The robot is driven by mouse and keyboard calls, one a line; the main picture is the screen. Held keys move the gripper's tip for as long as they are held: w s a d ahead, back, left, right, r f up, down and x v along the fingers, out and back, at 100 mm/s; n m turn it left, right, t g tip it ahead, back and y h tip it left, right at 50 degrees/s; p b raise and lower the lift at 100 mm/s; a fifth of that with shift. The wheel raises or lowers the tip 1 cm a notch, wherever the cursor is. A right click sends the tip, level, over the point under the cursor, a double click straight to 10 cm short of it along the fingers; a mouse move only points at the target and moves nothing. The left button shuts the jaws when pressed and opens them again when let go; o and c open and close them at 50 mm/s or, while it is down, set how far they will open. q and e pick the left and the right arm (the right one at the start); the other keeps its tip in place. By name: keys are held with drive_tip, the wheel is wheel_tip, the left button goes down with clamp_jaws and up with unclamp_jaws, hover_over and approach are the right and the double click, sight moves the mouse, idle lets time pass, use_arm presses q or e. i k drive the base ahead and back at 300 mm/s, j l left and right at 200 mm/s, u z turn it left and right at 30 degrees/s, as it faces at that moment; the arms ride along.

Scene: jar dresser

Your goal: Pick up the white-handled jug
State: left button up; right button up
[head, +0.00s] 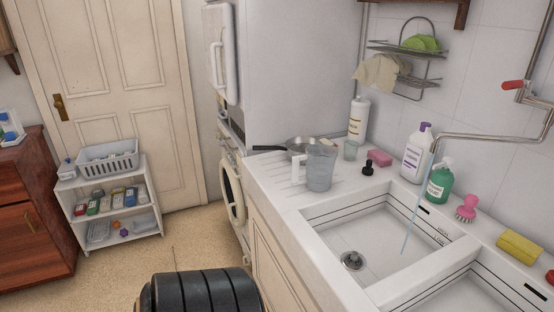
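The white-handled jug (320,168) stands upright on the ribbed drainboard (275,178) at the left end of the sink counter. It is clear grey, and its white handle is on its left side, towards the door. Neither of my grippers shows in the head view.
The sink basin (385,262) is right of the jug, under a tap (480,137) with a thin stream. Bottles line the wall. A black ribbed shape (205,292) fills the bottom edge; floor (190,240) is clear.

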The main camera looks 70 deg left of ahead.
sight(321, 158)
drive_tip(key=u, duration=1.9)
drive_tip(key=i+j+z, duration=0.1)
drive_tip(key=j+z, duration=0.25)
drive_tip(key=i+j+z, duration=0.1)
drive_tip(key=z, duration=0.25)
drive_tip(key=j+z, duration=0.4)
